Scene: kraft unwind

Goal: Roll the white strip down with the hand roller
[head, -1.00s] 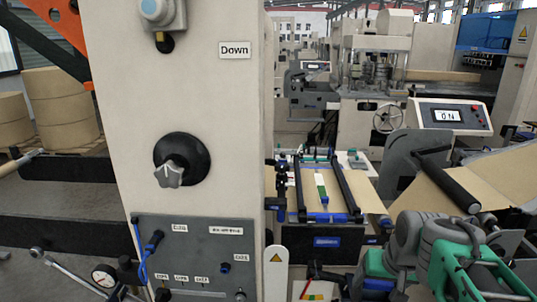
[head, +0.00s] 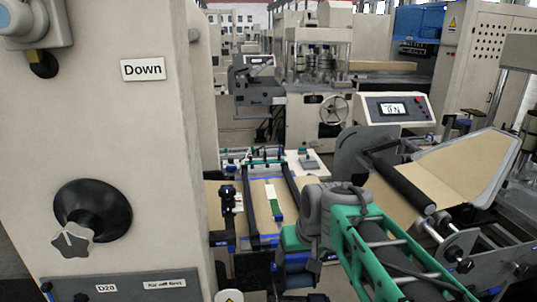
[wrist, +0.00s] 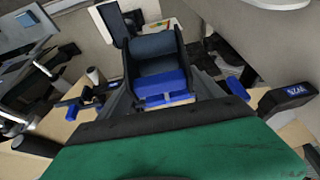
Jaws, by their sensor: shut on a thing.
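My gripper (wrist: 163,98) is shut on the hand roller (wrist: 155,46), seen in the wrist view as a dark cylinder in a dark frame with a blue block below it. In the head view my arm hides the gripper and the roller. A narrow white strip (head: 270,190) with a green part below it lies on the tan sheet of the splice table (head: 262,237), between dark rails. It lies left of my arm in the head view. I cannot make out the strip in the wrist view, nor whether the roller touches anything.
A large beige machine column (head: 115,120) with a black knob (head: 92,218) fills the left. A dark guide roller (head: 400,182) with tan web stands right of my arm. A control display (head: 397,109) stands behind it. Dark rails (head: 249,205) edge the table.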

